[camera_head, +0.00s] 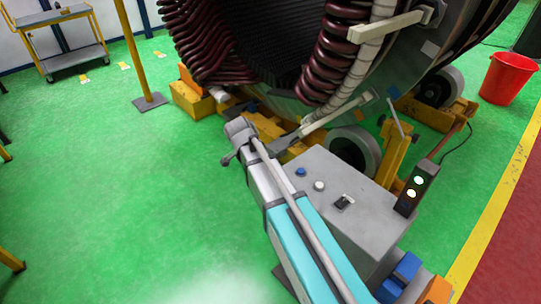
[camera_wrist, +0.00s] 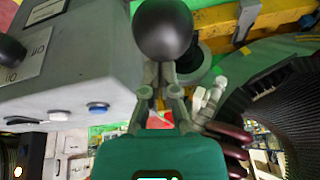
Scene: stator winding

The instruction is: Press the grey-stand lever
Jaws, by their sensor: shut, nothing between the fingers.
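The grey stand (camera_head: 335,200) is a box with a blue button, a white button and a black switch on top, at lower centre right in the head view. In the wrist view it shows upside down at upper left (camera_wrist: 85,60). A black ball knob (camera_wrist: 163,28), likely a lever's end, sits at my fingertips. A second dark knob (camera_wrist: 10,50) shows at the left edge beside a plate marked I and O. My gripper (camera_wrist: 158,72) is shut and empty, its tips at the ball's lower edge; I cannot tell whether they touch.
A large stator (camera_head: 285,50) with dark red coils stands behind the stand on yellow supports. A signal box (camera_head: 418,187) with lit lamps is at the stand's right. A red bucket (camera_head: 508,78) is far right. Green floor at left is mostly clear.

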